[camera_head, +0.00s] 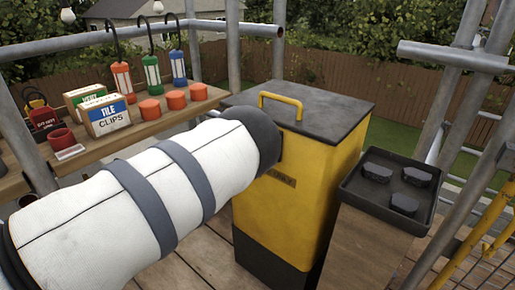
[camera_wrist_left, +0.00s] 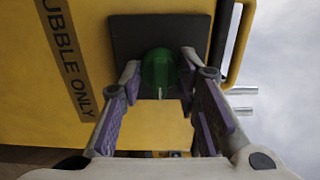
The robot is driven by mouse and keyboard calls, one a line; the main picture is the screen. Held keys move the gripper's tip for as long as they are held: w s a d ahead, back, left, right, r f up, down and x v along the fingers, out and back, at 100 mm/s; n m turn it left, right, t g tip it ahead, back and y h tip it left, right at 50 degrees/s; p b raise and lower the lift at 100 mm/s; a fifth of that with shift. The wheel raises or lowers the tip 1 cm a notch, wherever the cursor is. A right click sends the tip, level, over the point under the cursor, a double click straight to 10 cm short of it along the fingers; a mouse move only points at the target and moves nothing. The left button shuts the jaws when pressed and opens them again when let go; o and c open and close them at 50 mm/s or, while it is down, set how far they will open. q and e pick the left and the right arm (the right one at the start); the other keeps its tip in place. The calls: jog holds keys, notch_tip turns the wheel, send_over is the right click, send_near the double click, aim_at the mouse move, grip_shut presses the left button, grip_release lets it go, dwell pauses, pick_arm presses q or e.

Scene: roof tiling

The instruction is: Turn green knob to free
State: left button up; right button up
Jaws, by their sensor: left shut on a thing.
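The green knob (camera_wrist_left: 158,68) sits on a dark square plate (camera_wrist_left: 125,38) on the side of the yellow bin (camera_head: 290,220). A pale mark on the knob points down in the left wrist view. My left gripper (camera_wrist_left: 159,78) has its fingers on either side of the knob and is shut on it. In the head view my left arm in its white sleeve reaches the bin, and the knob and gripper are hidden behind it. My right gripper is in neither view.
The bin has a dark lid (camera_head: 340,98) with a yellow handle (camera_head: 281,104). Scaffold tubes surround the deck.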

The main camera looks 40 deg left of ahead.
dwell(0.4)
pick_arm(q)
jog(key=o, duration=1.2)
jog(key=s, duration=0.8)
jog(key=s+a, duration=0.1)
jog(key=s, duration=0.3)
